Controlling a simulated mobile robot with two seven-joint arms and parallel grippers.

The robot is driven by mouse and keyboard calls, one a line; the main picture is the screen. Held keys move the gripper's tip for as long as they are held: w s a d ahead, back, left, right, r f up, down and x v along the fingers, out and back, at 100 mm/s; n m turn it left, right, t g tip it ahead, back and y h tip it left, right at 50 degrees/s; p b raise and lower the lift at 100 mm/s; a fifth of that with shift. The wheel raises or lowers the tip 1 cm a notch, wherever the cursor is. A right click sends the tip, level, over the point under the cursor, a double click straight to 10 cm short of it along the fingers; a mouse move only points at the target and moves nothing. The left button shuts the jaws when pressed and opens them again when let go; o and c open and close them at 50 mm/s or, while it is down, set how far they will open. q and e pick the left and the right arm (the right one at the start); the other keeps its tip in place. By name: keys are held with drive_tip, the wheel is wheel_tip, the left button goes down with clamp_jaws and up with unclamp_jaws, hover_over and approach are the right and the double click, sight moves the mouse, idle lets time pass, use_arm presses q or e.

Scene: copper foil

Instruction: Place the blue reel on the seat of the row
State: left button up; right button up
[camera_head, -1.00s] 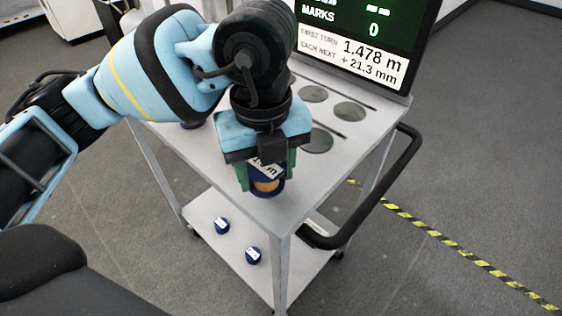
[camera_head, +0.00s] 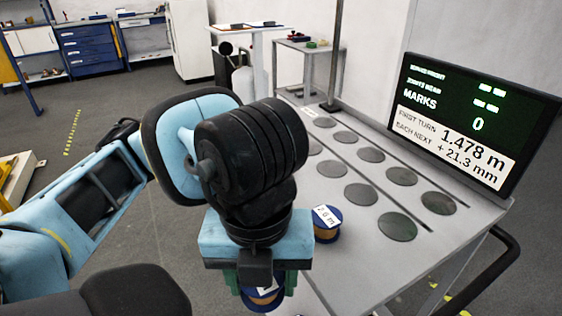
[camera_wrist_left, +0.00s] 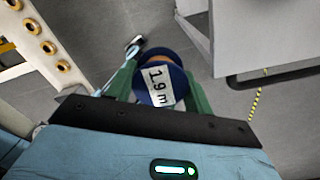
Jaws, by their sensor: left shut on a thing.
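My left gripper (camera_head: 262,284) is shut on a blue reel (camera_head: 264,296) with copper-coloured winding and a white label. In the left wrist view the reel (camera_wrist_left: 165,82) sits between the green fingers, and its label reads 1.9 m. The gripper holds it beside the near left edge of the cart, with floor below it in the wrist view. A second blue reel (camera_head: 326,222) with a white label stands on the cart top, just right of my gripper. Rows of dark round seats (camera_head: 397,226) lie along the cart top; the ones I see clearly are empty. My right gripper is not in view.
The grey cart (camera_head: 460,240) carries a display screen (camera_head: 462,120) at its right and a thin upright pole (camera_head: 335,60). A black handle (camera_head: 500,270) sticks out at the near right. A white side table (camera_head: 255,62) stands behind.

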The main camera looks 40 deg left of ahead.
use_arm(q)
drive_tip(key=m, duration=0.2)
drive_tip(key=w+m, duration=0.1)
drive_tip(key=m, duration=0.2)
drive_tip(key=shift+f, duration=0.1)
drive_tip(key=m, duration=0.2)
drive_tip(key=w+m, duration=0.1)
drive_tip(key=m, duration=0.2)
drive_tip(key=shift+f+m, duration=0.15)
drive_tip(key=shift+m, duration=0.15)
drive_tip(key=w+f+m, duration=0.1)
drive_tip(key=w+m, duration=0.1)
drive_tip(key=m, duration=1.5)
drive_tip(key=w+a+f+m, duration=0.1)
drive_tip(key=w+m, duration=0.2)
drive_tip(key=m, duration=1.3)
drive_tip(key=shift+w+a+f+m, duration=0.2)
drive_tip(key=shift+w+a+m, duration=0.1)
drive_tip(key=shift+w+m, duration=0.1)
drive_tip(key=shift+a+r, duration=0.1)
